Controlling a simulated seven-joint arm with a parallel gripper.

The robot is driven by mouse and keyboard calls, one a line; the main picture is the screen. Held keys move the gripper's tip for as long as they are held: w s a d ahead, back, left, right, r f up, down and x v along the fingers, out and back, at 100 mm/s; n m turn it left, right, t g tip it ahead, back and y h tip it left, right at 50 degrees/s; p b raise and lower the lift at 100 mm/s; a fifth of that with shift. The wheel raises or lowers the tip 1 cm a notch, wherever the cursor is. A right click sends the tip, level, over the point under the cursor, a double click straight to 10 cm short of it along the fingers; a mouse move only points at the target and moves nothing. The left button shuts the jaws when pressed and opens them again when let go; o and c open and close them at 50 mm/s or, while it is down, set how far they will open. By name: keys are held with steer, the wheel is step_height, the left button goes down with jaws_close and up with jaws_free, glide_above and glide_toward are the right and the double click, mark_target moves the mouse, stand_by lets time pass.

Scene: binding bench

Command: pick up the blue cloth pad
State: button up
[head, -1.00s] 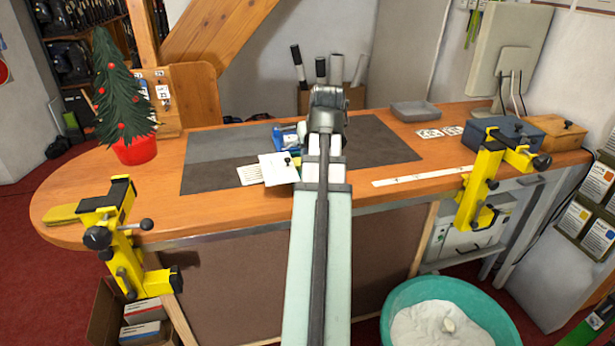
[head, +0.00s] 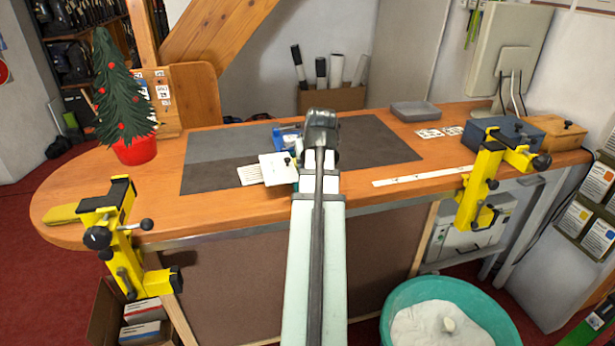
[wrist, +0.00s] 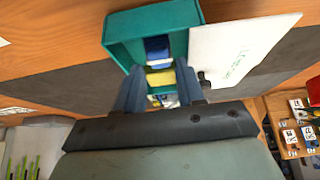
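A teal open-topped box (wrist: 195,12) lies ahead of my gripper in the wrist view. A blue piece (wrist: 157,46), which looks like the blue cloth pad, sits inside it, with a yellow piece (wrist: 160,78) nearer to me. My gripper (wrist: 158,72) has its two fingers apart, one on each side of the yellow piece as seen here; contact cannot be made out. In the head view, my arm hides the fingers and most of the box. A blue item (head: 287,136) shows just left of my wrist; I cannot tell whether it is the pad.
A white panel (wrist: 232,48) stands out beside the box. A dark mat (head: 375,140) covers the bench (head: 165,205) middle. A white ruler (head: 425,176) lies right. Yellow clamps (head: 110,225) (head: 480,185) grip the front edge. A grey tray (head: 415,111) stands at the back.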

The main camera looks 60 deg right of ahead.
steer(key=shift+x, duration=1.7)
steer(key=shift+c, duration=0.2)
steer(key=shift+r, duration=0.1)
steer(key=c, duration=0.7)
steer(key=shift+o, duration=0.2)
steer(key=shift+r, duration=0.1)
step_height(320, 180, up, 10)
